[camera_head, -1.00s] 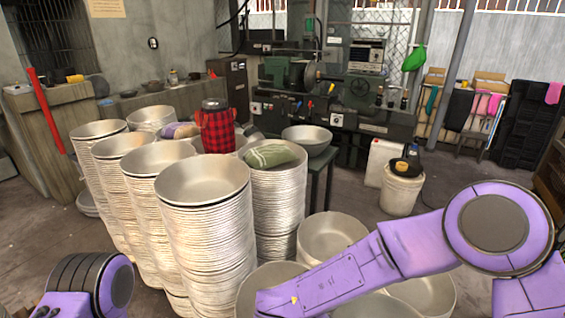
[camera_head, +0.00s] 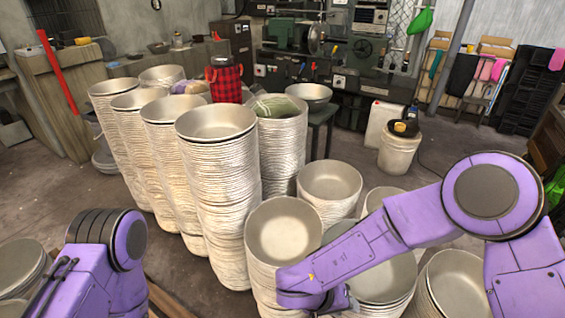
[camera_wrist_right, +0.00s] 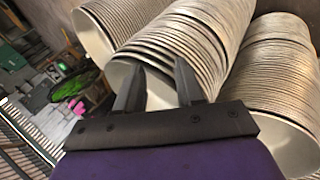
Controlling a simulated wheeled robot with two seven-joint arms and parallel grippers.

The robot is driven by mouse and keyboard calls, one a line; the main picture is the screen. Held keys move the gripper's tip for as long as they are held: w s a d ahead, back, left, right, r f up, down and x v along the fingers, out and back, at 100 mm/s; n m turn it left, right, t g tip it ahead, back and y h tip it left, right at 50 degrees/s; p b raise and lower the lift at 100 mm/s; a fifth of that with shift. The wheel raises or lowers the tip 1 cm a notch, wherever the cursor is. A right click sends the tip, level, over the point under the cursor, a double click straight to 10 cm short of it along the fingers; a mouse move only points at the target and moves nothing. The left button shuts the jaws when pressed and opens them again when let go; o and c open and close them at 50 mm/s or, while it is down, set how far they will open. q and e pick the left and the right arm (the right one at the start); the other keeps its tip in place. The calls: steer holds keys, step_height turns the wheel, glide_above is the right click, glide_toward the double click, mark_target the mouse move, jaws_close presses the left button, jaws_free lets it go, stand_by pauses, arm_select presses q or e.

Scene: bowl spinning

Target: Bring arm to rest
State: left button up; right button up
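My right arm (camera_head: 400,220) reaches in from the right of the head view, bent at the elbow. Its end is low in front of stacked metal bowls, and its gripper is mostly hidden there. In the right wrist view the two dark fingers of my right gripper (camera_wrist_right: 160,68) stand apart. No held thing can be made out between them; a stack of bowls (camera_wrist_right: 190,40) shows beyond. My left arm (camera_head: 100,255) shows at the lower left of the head view, and its gripper is out of view.
Lower bowl stacks (camera_head: 283,235) stand close around my right arm's end. A white bucket (camera_head: 398,152) stands behind. Open floor (camera_head: 450,165) lies to the right of the bucket.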

steer(key=s+d+f+m+t, duration=0.3)
steer(key=s+d+f, duration=0.2)
steer(key=d+f, duration=0.55)
steer(key=s+d+f+m+y, duration=0.1)
steer(key=s+d+f+y, duration=0.1)
steer(key=s, duration=0.5)
steer(key=s+d+f+m+g+y, duration=0.1)
steer(key=s+d+f+m, duration=0.1)
steer(key=s, duration=0.4)
steer(key=shift+s+d+f+y, duration=0.3)
steer(key=shift+s+d+y, duration=0.1)
steer(key=shift+d, duration=0.4)
steer(key=shift+w, duration=0.15)
